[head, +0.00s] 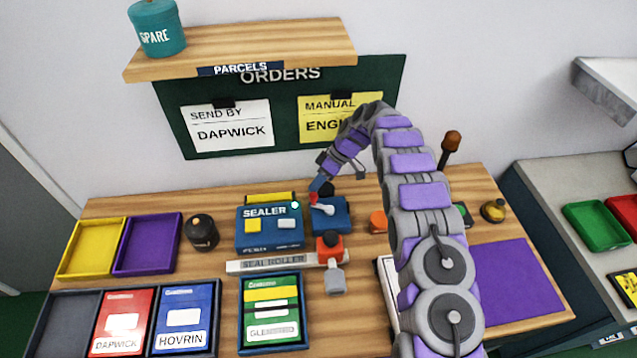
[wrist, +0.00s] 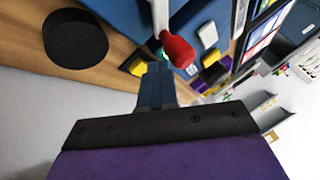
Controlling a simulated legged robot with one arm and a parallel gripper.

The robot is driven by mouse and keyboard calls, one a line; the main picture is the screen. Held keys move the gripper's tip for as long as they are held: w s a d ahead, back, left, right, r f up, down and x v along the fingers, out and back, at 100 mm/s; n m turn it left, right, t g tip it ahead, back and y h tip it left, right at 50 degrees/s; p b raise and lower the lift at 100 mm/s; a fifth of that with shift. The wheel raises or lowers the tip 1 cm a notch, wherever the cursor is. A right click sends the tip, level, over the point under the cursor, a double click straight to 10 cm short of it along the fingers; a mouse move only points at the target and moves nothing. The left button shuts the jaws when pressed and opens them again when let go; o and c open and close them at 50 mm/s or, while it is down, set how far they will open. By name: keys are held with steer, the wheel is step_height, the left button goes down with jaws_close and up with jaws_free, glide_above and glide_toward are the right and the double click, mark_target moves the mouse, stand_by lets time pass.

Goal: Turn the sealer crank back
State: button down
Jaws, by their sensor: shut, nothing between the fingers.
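The sealer (head: 268,240) is a blue box with a yellow and a white button, standing in the middle of the bench. At its right is a smaller blue block (head: 331,222) carrying the crank, a white arm with a red knob (head: 312,197). My gripper (head: 317,185) is shut and empty, just above the red knob. In the wrist view, the shut fingers (wrist: 155,85) point at the blue housing, close beside the crank's red knob (wrist: 178,52) and white arm (wrist: 160,16). I cannot tell whether they touch the knob.
A dark round canister (head: 202,233) and yellow (head: 92,247) and purple trays (head: 147,244) stand left. A shelf (head: 240,50) overhangs the back wall. A black cylinder (wrist: 75,38) shows in the wrist view.

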steer(key=shift+s+a, duration=0.75)
steer(key=shift+s, duration=0.2)
stand_by(0.7)
steer(key=p+v, duration=0.7)
steer(key=v, duration=1)
steer(key=shift+w, duration=0.15)
